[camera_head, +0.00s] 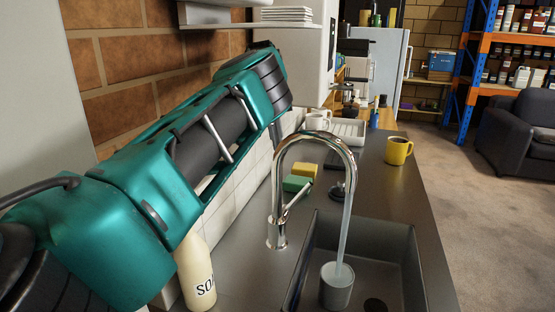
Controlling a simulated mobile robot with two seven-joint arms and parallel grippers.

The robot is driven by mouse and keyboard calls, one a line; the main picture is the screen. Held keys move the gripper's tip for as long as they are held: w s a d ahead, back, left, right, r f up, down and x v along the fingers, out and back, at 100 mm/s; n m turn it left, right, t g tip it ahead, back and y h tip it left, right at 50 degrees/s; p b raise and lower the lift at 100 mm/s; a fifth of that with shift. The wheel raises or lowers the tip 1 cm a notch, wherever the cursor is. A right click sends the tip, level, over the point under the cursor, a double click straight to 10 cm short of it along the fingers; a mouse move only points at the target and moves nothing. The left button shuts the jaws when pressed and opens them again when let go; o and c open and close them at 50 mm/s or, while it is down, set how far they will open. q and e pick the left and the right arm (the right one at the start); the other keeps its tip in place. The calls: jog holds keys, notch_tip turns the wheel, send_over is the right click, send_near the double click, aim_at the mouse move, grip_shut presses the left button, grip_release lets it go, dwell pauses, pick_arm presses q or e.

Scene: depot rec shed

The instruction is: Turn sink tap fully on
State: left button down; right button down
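The chrome sink tap (279,205) stands upright behind the sink, its arched spout over the basin. Its thin lever (296,199) slants up and to the right from the body. A stream of water (345,230) runs from the spout into a grey cup (337,286) in the dark sink basin (388,257). My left arm crosses the left of the view in front of the brick wall, its far end above and behind the tap. I cannot make out my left gripper. My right arm and gripper are not in view.
A cream soap bottle (195,275) stands left of the sink, below my arm. Behind the tap are a green and yellow sponge (297,183) and a dark sink plug (341,190).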

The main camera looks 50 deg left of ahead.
pick_arm(q)
jog(key=d+r+h, duration=0.1)
jog(key=d, duration=0.1)
send_over(296, 201)
jog(key=a, duration=0.1)
jog(key=f, duration=0.8)
jog(key=shift+w+f, duration=0.35)
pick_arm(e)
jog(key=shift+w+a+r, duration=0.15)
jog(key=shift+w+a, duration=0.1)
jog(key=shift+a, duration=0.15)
pick_arm(q)
jog(key=shift+w+d+f+g+y, duration=0.2)
jog(key=shift+w+d+g+y, duration=0.1)
jog(key=shift+d+y, duration=0.2)
jog(key=shift+w+d+f+g+y, duration=0.2)
jog(key=shift+w+d+g+y, duration=0.1)
jog(key=shift+d+y, duration=0.2)
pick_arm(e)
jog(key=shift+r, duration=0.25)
